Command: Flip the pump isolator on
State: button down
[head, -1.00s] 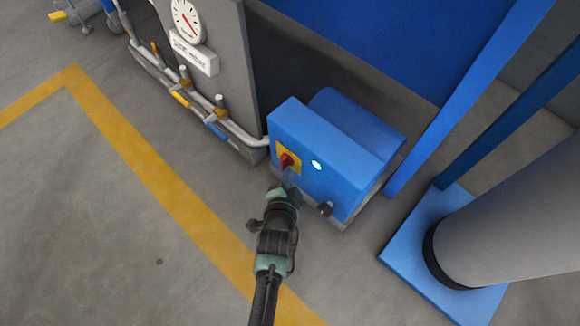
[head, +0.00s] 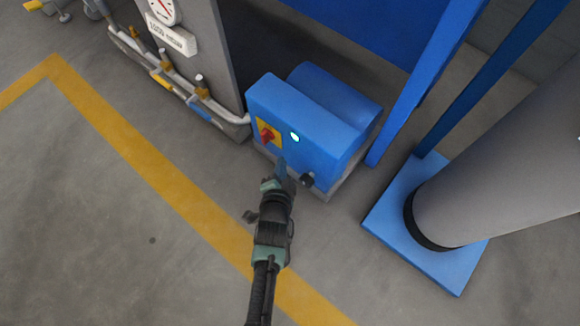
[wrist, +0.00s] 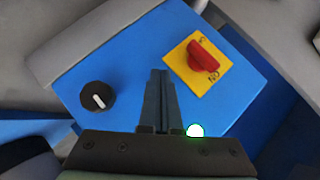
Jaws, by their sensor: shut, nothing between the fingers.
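The pump isolator (head: 267,135) is a red rotary handle on a yellow plate, on the front of a blue box. It also shows in the wrist view (wrist: 203,56), where the handle slants and its lower right end lies near the "ON" mark. The other mark, at the top of the plate, is too small to read surely. My gripper (head: 281,160) is shut and empty, in front of the box and to the lower right of the handle. In the wrist view its fingers (wrist: 160,74) are left of the yellow plate, apart from the handle.
A lit green lamp (head: 295,137) and a black knob (head: 307,180) are on the blue box (head: 300,115). Left of it are a grey cabinet with a gauge (head: 162,10) and pipes with valves. A blue post and large grey column (head: 480,190) stand right. The front floor is clear.

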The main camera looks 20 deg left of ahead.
jog(key=s+d+p, duration=0.2)
jog(key=s+d, duration=0.1)
jog(key=s, duration=0.4)
jog(key=shift+d, duration=0.35)
jog(key=shift+f, duration=0.15)
